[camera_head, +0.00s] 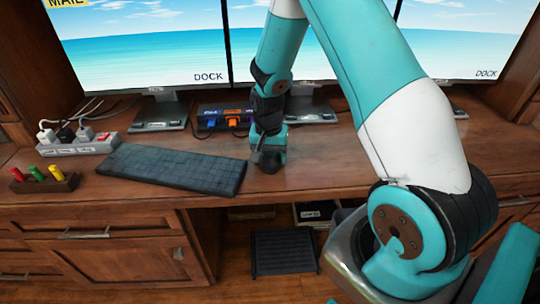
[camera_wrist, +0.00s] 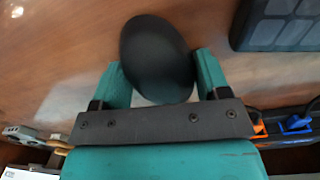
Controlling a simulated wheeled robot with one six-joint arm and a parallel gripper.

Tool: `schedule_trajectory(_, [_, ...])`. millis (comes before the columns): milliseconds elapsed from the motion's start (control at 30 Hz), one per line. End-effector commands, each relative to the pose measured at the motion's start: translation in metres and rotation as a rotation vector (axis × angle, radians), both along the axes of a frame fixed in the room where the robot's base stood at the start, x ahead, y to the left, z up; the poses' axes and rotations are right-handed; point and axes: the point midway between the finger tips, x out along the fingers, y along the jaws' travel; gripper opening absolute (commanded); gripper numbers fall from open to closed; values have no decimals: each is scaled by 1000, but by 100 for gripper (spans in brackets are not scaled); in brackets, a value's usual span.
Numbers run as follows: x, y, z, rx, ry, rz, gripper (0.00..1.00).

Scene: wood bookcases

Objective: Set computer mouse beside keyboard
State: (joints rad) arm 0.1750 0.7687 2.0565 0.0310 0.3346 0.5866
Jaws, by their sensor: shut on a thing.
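The black computer mouse (camera_wrist: 156,58) is between the two teal fingers of my gripper (camera_wrist: 160,80) in the wrist view. My gripper is shut on it, just over the wooden desk top. In the head view my gripper (camera_head: 268,160) points down at the desk, right of the dark keyboard (camera_head: 175,168), with a small gap between them. The mouse shows there only as a dark shape (camera_head: 264,168) under the gripper. I cannot tell whether it touches the desk. A corner of the keyboard also shows at the upper right of the wrist view (camera_wrist: 280,24).
A hub with blue and orange plugs (camera_head: 222,120) stands behind my gripper. A power strip (camera_head: 75,145) and a holder with coloured markers (camera_head: 45,180) are at the left. Monitors (camera_head: 140,45) line the back. The desk front edge is close. Bare desk (camera_head: 325,160) lies to the right.

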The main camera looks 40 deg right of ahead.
Motion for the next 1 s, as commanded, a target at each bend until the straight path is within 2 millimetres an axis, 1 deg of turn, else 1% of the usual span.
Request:
schedule_trajectory(167, [0, 0, -4, 0, 1, 0, 44])
schedule_trajectory(200, [0, 0, -3, 1, 1, 0, 78])
schedule_trajectory(267, [0, 0, -2, 0, 1, 0, 92])
schedule_trajectory(300, [0, 0, -2, 0, 1, 0, 95])
schedule_trajectory(533, [0, 0, -2, 0, 1, 0, 95])
schedule_trajectory(667, [0, 0, 6, 0, -1, 0, 95])
schedule_trajectory(767, [1, 0, 21, -1, -4, 0, 95])
schedule_trajectory(1000, [3, 2, 75, -1, -5, 0, 95])
